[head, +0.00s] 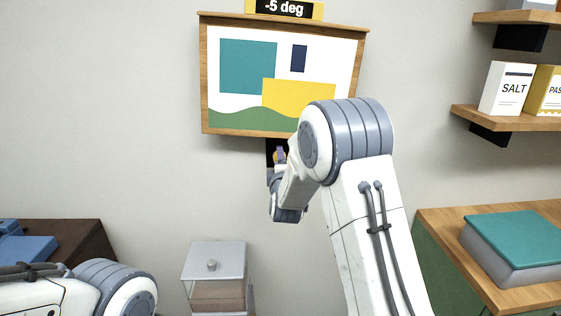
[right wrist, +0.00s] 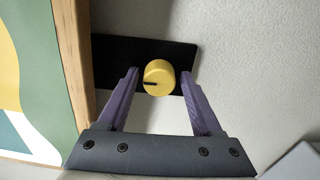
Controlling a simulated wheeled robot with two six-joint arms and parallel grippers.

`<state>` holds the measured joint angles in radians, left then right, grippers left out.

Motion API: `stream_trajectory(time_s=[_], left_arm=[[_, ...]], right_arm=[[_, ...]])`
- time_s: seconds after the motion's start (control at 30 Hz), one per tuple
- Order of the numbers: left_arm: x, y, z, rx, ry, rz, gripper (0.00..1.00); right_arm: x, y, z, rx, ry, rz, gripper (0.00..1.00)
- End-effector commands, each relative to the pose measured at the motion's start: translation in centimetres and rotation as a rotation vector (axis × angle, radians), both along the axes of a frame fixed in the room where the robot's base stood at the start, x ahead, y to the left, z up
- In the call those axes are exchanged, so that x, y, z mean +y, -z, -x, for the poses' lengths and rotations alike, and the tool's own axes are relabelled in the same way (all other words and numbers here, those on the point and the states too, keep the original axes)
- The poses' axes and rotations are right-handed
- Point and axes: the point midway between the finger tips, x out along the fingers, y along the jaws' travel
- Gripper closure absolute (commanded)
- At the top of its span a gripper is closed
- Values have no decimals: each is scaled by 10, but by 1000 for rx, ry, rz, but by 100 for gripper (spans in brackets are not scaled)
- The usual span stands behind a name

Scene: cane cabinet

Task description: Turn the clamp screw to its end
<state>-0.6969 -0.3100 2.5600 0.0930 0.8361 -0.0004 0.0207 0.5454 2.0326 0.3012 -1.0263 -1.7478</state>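The clamp screw shows as a round yellow knob (right wrist: 159,77) with a short black mark pointing left in the right wrist view. It sits on a black plate (right wrist: 112,58) on the wall, below the framed picture (head: 232,118) in the head view. My right gripper (right wrist: 160,74) is open, with one purple finger on each side of the knob and a gap visible on both sides. In the head view my right arm hides much of the plate and gripper. My left arm shows at the lower left; its gripper is out of view.
A sign reading "-5 deg" (head: 284,8) tops the picture, which hangs tilted. At right are shelves (head: 520,118) with a SALT box (head: 508,88), and a cabinet (head: 440,222) bearing a teal-topped book (head: 520,240).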

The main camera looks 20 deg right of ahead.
Motion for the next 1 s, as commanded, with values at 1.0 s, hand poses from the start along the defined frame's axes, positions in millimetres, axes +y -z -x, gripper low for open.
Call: stream_trajectory(time_s=[1.0], left_arm=[[0,16,0,0,0,0,23]], right_arm=[[28,0,96,-2,0,-2,22]])
